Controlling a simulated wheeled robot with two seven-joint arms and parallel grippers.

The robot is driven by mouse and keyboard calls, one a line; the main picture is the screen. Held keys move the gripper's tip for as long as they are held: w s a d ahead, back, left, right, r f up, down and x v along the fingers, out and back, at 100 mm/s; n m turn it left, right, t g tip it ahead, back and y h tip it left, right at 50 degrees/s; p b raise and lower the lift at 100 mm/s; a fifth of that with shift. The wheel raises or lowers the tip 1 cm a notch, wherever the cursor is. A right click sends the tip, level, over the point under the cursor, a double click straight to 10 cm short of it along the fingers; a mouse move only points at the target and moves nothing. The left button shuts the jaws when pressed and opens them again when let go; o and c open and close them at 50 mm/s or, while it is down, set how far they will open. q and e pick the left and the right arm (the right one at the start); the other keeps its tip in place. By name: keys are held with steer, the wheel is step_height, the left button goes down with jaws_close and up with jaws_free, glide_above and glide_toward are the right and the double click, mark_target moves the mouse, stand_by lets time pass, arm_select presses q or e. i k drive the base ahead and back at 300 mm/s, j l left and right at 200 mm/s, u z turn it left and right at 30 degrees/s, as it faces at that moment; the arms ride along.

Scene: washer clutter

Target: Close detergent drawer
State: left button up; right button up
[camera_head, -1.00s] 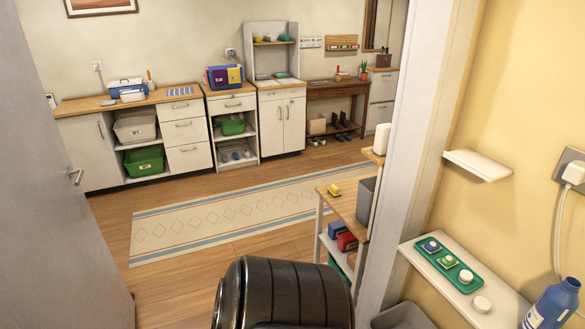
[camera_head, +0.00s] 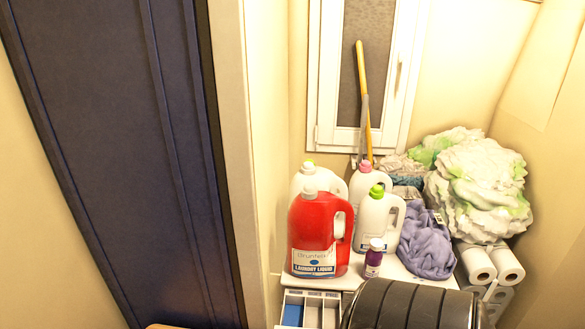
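The detergent drawer (camera_head: 312,308) shows at the bottom centre of the head view, pulled out from under the white washer top (camera_head: 335,278). I see its compartments from above, one of them blue. A black ribbed part of my own body covers the area to its right, and the picture's bottom edge cuts the drawer off. Neither of my grippers is in view.
A red laundry liquid jug (camera_head: 318,232), white jugs (camera_head: 375,220), a small purple bottle (camera_head: 373,258) and a purple cloth (camera_head: 427,245) crowd the washer top. Paper rolls (camera_head: 491,264) stack at right. A wall edge (camera_head: 236,150) and dark blue panel (camera_head: 110,150) stand at left.

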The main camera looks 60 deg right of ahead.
mark_target(303, 308)
steer(key=z, duration=1.75)
steer(key=j+z, duration=0.15)
steer(key=z, duration=0.2)
steer(key=k+j+z, duration=0.1)
steer(key=k+j, duration=0.05)
steer(key=k, duration=0.05)
